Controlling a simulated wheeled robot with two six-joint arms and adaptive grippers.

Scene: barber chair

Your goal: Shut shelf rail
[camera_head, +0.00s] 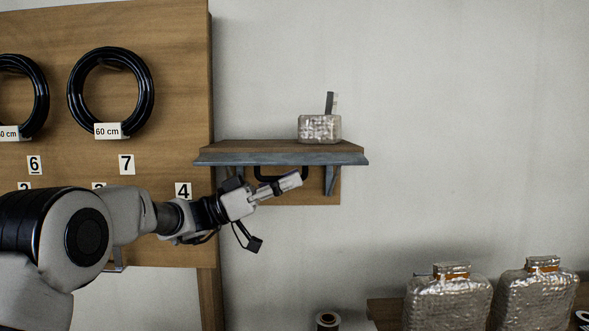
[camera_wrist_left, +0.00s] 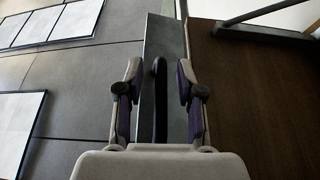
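The shelf (camera_head: 250,147) is a wooden board on the wall in the head view, with a grey rail (camera_head: 285,159) along its front edge. A black handle (camera_head: 262,178) hangs below the rail, partly hidden by my left gripper (camera_head: 299,180). In the left wrist view, a black bar, seemingly this handle (camera_wrist_left: 160,110), lies between the fingers of the left gripper (camera_wrist_left: 158,82). The fingers are apart, with a gap visible on both sides of the bar. My right gripper is not in view.
A silver wrapped block (camera_head: 320,130) with a dark upright piece sits on the shelf. A wooden board (camera_head: 180,70) with black hose coils (camera_head: 75,90) is at left. Silver wrapped packs (camera_head: 447,303) stand at lower right. The wall right of the shelf is bare.

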